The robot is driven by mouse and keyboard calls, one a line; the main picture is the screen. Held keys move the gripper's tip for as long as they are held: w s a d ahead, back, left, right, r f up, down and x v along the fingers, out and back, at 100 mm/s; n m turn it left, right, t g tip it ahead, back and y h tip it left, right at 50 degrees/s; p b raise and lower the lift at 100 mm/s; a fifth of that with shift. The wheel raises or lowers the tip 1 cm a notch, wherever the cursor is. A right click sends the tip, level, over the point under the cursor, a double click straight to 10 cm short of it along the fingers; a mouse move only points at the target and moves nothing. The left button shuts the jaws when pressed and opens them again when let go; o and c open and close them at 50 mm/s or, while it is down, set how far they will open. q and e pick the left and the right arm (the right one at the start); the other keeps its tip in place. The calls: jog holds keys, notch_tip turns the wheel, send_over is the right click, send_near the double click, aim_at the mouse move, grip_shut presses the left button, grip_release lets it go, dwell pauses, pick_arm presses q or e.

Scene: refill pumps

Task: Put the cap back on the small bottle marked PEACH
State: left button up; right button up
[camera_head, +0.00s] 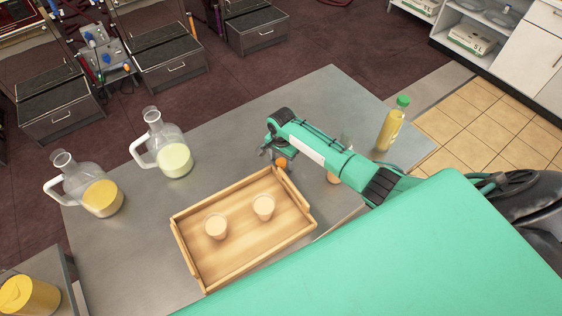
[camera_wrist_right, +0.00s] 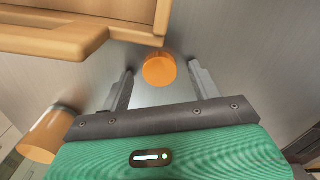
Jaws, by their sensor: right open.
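An orange cap (camera_head: 282,163) lies on the grey table, just beyond the tray's right corner. In the right wrist view the cap (camera_wrist_right: 159,70) sits between the two spread fingers of my right gripper (camera_wrist_right: 161,74), with a gap on both sides. My right gripper (camera_head: 271,154) is open and empty in the head view. A bottle with peach-coloured contents (camera_head: 333,178) stands behind my right arm, mostly hidden; no label can be read. A peach-coloured container, perhaps that bottle (camera_wrist_right: 45,135), is cut off at the left of the right wrist view. My left gripper is not in view.
A wooden tray (camera_head: 246,271) holds two peach-coloured cups. A green-capped yellow bottle (camera_head: 392,125) stands at the table's right. Two handled jugs, one pale (camera_head: 174,158) and one orange (camera_head: 102,198), stand on the left.

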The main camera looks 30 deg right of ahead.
aim_at(282, 161)
jog(key=shift+c, duration=0.4)
jog(key=c, duration=1)
jog(key=shift+r, duration=0.15)
notch_tip(282, 161, up, 20)
jog(key=b, duration=0.3)
jog(key=shift+b, duration=0.3)
